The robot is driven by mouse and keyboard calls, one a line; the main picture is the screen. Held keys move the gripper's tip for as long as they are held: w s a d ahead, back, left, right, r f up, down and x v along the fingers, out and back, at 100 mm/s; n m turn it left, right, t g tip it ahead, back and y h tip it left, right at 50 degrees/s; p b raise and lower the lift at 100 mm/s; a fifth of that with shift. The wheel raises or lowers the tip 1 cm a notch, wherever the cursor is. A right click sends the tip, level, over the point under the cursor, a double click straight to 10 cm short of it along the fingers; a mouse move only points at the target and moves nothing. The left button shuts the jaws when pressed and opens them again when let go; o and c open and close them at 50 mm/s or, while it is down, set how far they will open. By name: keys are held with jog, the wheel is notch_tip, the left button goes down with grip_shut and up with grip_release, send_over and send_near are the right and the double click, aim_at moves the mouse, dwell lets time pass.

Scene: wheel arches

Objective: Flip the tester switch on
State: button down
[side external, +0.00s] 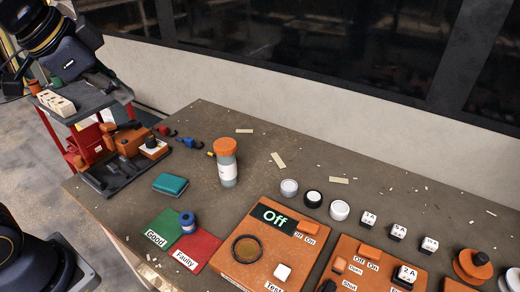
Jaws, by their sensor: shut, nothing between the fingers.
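The tester is an orange panel (225,262) at the front middle of the bench, with a black display (273,218) reading "Off". Its small orange switch (308,227) is at the panel's upper right, above "Off" and "On" labels. Which way the switch sits is too small to tell. The panel also has a round dark-rimmed amber dish (247,248) and a white button (282,272) by a "Test" label. My gripper (116,91) is at the upper left, far from the switch, shut and empty above the red cart.
A second orange panel (345,246) with its own switch stands to the right. Round knobs (313,199) and several labelled cubes (368,220) stand behind the panels.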

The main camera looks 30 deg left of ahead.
jog(key=w+d+r+m+g, duration=0.1)
jog(key=w+d+m, duration=0.5)
jog(key=w, duration=0.4)
jog(key=m+g+h, duration=0.2)
jog(key=m+g, duration=0.3)
jog(key=m, duration=0.1)
send_over(315, 229)
jog(key=a, duration=0.3)
notch_tip(315, 229, down, 21)
jog(key=shift+a+r, duration=0.15)
jog(key=shift+a, duration=0.05)
jog(key=d+f, duration=0.1)
jog(key=f, duration=0.3)
jog(key=d+f, duration=0.1)
jog(key=f, duration=0.8)
jog(key=shift+w+d+f, duration=0.1)
jog(key=shift+d+f, duration=0.25)
jog(key=shift+d, duration=0.05)
